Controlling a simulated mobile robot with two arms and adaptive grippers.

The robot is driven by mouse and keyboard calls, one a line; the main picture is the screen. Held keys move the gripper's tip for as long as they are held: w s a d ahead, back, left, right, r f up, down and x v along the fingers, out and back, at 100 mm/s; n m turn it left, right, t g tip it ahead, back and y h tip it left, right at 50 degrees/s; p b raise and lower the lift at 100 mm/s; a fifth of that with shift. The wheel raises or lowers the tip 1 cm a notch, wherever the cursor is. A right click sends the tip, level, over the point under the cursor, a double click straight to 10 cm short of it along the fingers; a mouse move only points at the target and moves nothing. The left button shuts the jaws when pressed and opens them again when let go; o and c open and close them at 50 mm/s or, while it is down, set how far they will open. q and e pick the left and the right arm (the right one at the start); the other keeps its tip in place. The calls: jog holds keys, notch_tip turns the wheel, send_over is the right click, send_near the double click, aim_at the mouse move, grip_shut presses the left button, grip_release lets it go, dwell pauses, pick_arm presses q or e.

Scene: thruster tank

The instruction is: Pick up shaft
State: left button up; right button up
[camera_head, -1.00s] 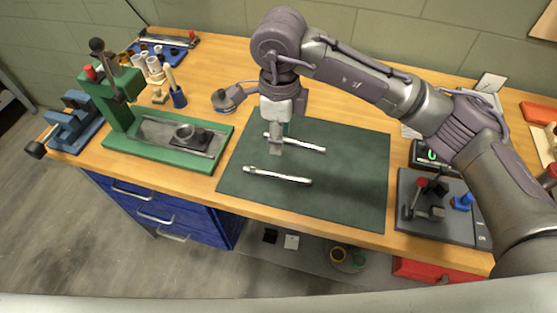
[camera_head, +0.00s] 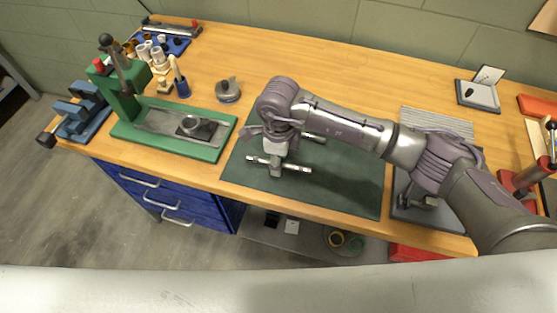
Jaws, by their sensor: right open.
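Two slim silvery shafts lie on the dark green mat (camera_head: 340,185). The nearer shaft (camera_head: 298,169) lies across the mat's left front part. The farther shaft (camera_head: 314,137) is partly hidden behind my right arm. My right gripper (camera_head: 277,171) points down at the nearer shaft, left of its middle, and covers a short stretch of it. The gripper is open. I cannot tell whether its fingers touch the shaft. My left gripper is not in view.
A green press (camera_head: 170,140) stands left of the mat, with a blue vise (camera_head: 82,110) beyond it. A round metal part (camera_head: 228,90) sits behind the mat. A grey fixture plate (camera_head: 425,205) lies at the right under my arm. The back middle of the bench is clear.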

grip_shut()
jog(key=shift+r, duration=0.1)
dwell(0.4)
